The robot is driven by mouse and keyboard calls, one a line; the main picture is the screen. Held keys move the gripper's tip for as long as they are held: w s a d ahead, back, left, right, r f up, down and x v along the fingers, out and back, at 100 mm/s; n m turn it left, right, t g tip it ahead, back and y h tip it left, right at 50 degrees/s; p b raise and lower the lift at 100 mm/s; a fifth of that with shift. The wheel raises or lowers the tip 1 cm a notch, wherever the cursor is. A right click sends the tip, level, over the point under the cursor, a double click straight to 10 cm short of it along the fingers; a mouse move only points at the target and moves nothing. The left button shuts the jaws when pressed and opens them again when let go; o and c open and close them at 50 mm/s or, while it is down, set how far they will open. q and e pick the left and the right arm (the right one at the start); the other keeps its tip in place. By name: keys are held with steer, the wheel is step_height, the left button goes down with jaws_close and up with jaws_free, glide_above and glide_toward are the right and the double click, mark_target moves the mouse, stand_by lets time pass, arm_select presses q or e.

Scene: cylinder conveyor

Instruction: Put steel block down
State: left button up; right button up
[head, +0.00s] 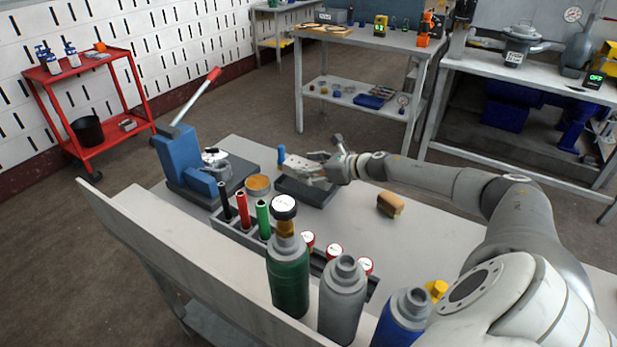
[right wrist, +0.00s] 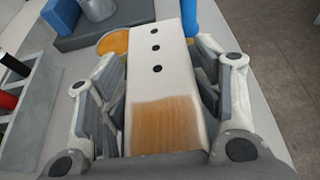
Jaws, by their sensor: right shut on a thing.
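The steel block (head: 298,163) is a long pale bar. In the right wrist view the block (right wrist: 155,65) has a row of three dark holes and a brown, wood-like patch at its near end. My right gripper (head: 320,168) is shut on it, with one finger along each side. In the head view the block is over a dark grey tray (head: 310,192) on the workbench; I cannot tell whether it touches the tray. A blue upright piece (head: 281,154) is beside the block's far end. My left gripper is out of view.
A blue press (head: 180,155) with a red-tipped lever stands left of the tray. An orange-topped round tin (head: 258,185), a rack with coloured tubes (head: 243,210) and several gas bottles (head: 288,262) are nearer. A brown brush-like block (head: 390,204) lies right; bench around it is clear.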

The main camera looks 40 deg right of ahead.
mark_target(308, 187)
steer(key=shift+w+d+f, duration=0.25)
steer(key=shift+w+f, duration=0.2)
step_height(308, 187, down, 3)
steer(key=shift+w+f, duration=0.1)
steer(key=shift+f, duration=0.05)
steer(key=shift+f, duration=0.15)
steer(key=o, duration=1.1)
